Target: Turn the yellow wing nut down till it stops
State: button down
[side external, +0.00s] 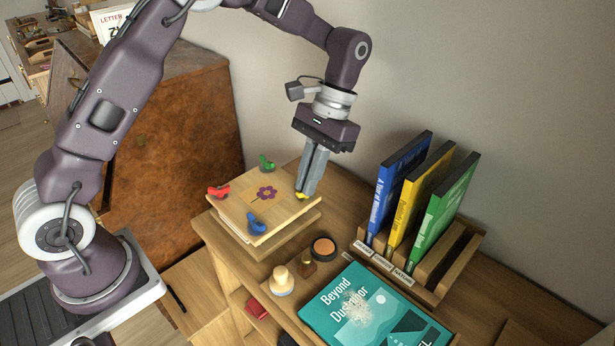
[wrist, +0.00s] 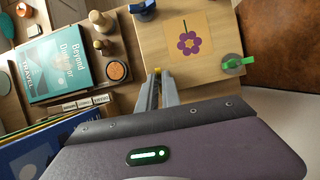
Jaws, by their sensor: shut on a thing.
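The yellow wing nut (side external: 301,196) sits at the right corner of a square wooden press board (side external: 240,204) with a purple flower on top. My gripper (side external: 302,192) points down at that corner, its fingers shut on the wing nut and covering most of it. In the wrist view a sliver of the yellow wing nut (wrist: 157,71) shows at the tips of my gripper (wrist: 158,76). A red wing nut (side external: 218,192), a green wing nut (side external: 267,163) and a blue wing nut (side external: 256,223) stand at the other corners. How far down the yellow nut sits is hidden.
Right of the press, a wooden rack (side external: 432,292) holds upright blue, yellow and green cases. A teal case (side external: 365,310) lies flat in front. A wooden stamp (side external: 281,281), a small bottle (side external: 306,264) and a round orange-topped tin (side external: 324,248) stand between.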

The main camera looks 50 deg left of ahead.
jog(key=shift+m, duration=0.6)
jog(key=shift+y, duration=0.3)
jog(key=c, duration=1.5)
grip_release()
jog(key=shift+c, duration=0.2)
jog(key=v, duration=0.7)
jog(key=shift+r, duration=0.1)
